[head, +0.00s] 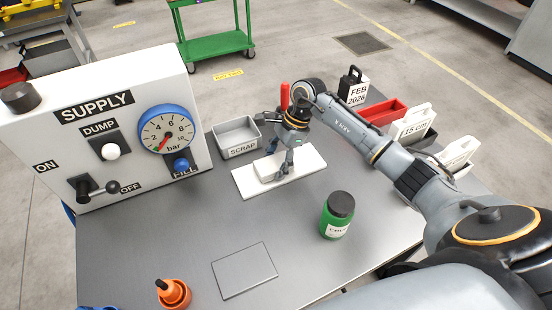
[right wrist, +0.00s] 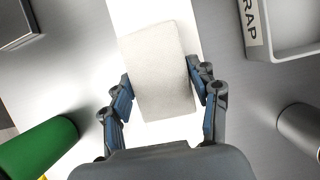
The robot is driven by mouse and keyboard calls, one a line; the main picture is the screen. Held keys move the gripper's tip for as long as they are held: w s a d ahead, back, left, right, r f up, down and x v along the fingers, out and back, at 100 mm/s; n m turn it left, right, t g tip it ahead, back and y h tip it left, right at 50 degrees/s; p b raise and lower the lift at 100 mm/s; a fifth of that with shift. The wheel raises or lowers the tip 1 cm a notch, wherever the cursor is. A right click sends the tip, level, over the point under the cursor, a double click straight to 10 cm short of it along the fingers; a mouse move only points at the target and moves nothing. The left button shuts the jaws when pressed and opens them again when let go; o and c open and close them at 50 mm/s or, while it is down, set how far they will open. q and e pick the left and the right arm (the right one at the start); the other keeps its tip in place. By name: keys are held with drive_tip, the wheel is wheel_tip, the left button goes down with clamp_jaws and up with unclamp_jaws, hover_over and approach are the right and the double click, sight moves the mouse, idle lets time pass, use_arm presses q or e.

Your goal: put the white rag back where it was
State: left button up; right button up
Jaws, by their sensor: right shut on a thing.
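The white rag (right wrist: 158,70) is a folded, slightly off-white block between the fingers of my right gripper (right wrist: 163,88). It lies over a white rectangular mat (right wrist: 125,12) on the grey table; I cannot tell whether it touches the mat. In the head view my right gripper (head: 279,172) reaches down over the white mat (head: 247,187), with the rag (head: 266,168) partly hidden by the fingers. The right gripper is shut on the rag. My left gripper is not in view.
A grey SCRAP bin (head: 237,138) stands just behind the mat. A green jar (head: 337,215) stands front right of it. The supply box (head: 60,140) is at left, an orange item (head: 173,292) at front. Red tray (head: 383,112) and labelled containers (head: 410,122) line the back right.

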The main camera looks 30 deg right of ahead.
drive_tip(key=shift+f, duration=0.25)
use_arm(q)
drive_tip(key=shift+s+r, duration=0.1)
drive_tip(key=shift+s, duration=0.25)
use_arm(e)
drive_tip(key=shift+f+b, duration=0.2)
drive_tip(key=shift+b, duration=0.15)
drive_tip(key=o, duration=1.1)
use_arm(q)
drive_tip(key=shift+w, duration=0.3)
use_arm(e)
drive_tip(key=shift+r, duration=0.15)
